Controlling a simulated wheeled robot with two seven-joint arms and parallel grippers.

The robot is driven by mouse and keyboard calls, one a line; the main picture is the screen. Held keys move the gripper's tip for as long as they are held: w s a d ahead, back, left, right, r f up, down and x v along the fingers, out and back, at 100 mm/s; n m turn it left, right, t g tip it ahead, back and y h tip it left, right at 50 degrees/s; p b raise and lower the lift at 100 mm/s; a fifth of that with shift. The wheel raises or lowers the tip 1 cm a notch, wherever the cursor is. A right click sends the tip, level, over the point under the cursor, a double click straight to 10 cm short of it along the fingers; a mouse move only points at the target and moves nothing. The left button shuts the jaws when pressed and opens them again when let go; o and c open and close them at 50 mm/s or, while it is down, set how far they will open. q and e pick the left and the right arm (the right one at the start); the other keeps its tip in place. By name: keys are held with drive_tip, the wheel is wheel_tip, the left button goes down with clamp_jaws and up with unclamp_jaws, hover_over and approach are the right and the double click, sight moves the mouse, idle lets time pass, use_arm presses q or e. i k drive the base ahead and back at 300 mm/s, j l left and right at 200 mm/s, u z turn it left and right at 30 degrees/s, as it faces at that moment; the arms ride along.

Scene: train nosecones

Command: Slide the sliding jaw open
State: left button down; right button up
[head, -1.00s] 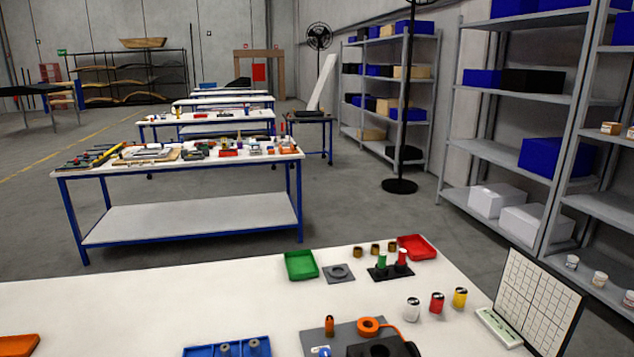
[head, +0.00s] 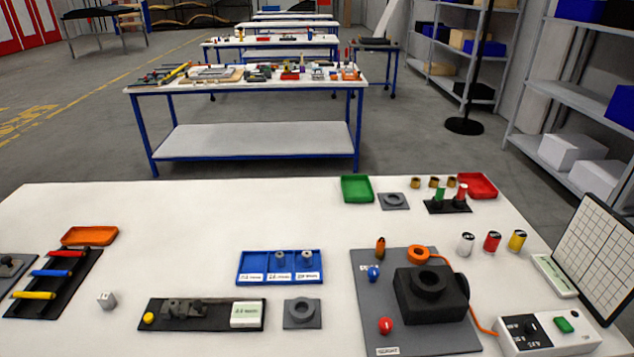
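A dark base plate (head: 205,325) lies on the white table at the lower middle of the head view. On it are grey metal jaw pieces (head: 183,309), with a yellow round knob (head: 149,318) at the left end and a white labelled block (head: 246,314) at the right end. The sliding jaw seems to be one of the grey pieces. They stand close together, and any gap between them is too small to tell. Neither gripper is in view.
A grey square plate with a ring (head: 302,313) lies just right of the jaw fixture. A black box on a grey plate (head: 430,293) stands further right.

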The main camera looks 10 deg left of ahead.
sight(197, 309)
drive_tip(key=u, duration=1.2)
